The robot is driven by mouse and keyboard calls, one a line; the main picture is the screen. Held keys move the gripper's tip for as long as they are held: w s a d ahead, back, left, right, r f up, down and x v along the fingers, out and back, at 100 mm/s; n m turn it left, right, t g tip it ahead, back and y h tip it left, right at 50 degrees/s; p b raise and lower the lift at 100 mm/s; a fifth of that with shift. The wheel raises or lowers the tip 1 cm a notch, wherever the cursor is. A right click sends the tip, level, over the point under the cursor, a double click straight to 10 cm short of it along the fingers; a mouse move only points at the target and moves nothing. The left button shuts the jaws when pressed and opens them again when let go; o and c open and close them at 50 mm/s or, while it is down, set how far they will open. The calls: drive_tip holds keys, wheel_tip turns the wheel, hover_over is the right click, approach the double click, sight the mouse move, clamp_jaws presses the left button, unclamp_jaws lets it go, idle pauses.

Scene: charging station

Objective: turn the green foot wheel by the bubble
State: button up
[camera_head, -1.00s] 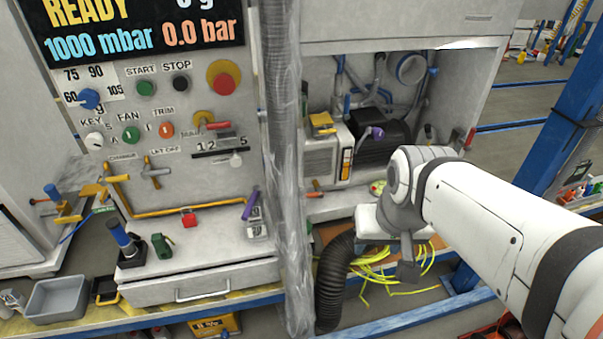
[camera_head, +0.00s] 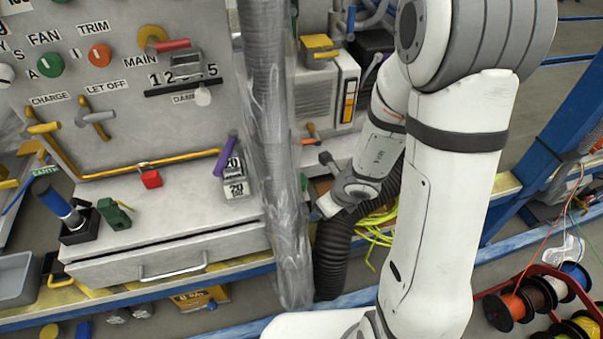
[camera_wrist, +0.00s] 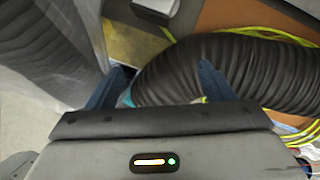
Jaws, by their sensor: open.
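I cannot make out a green foot wheel or a bubble in the views of now. My arm covers the area right of the clear plastic-wrapped column in the head view. My gripper (camera_wrist: 161,70) shows in the wrist view with its two blue fingers apart and nothing held between them. It points at the black ribbed hose (camera_wrist: 170,72), which also shows in the head view (camera_head: 332,258). In the head view the wrist is beside the wrapped column, and the fingers are not clear there.
The wrapped column (camera_head: 273,130) stands close left of my wrist. Yellow cables (camera_wrist: 262,32) lie around the hose. A control panel (camera_head: 105,115) and a drawer (camera_head: 175,258) are at left. A green object (camera_head: 115,212) stands on the ledge. Cable spools (camera_head: 530,298) are at lower right.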

sight(299, 181)
drive_tip(key=shift+w+f, duration=0.1)
drive_tip(key=shift+f, duration=0.4)
drive_tip(key=shift+w+m, duration=0.25)
drive_tip(key=shift+m, duration=0.05)
drive_tip(key=w+a+p, duration=0.1)
drive_tip(key=w+a, duration=0.1)
drive_tip(key=w, duration=0.1)
drive_tip(key=w+a+p, duration=0.2)
drive_tip(key=w, duration=0.1)
drive_tip(key=w+a+p, duration=0.2)
drive_tip(key=w, duration=0.1)
drive_tip(key=shift+w+a+r, duration=0.15)
drive_tip(key=shift+w+a, duration=0.1)
drive_tip(key=shift+w+a+f+b, duration=0.15)
drive_tip(key=shift+f+b, duration=0.15)
drive_tip(key=shift+f, duration=0.4)
drive_tip(key=c, duration=0.9)
drive_tip(key=shift+c, duration=0.2)
drive_tip(key=shift+r+n+g+p, duration=0.15)
drive_tip(key=shift+n+g+p, duration=0.15)
drive_tip(key=shift+n+p, duration=0.15)
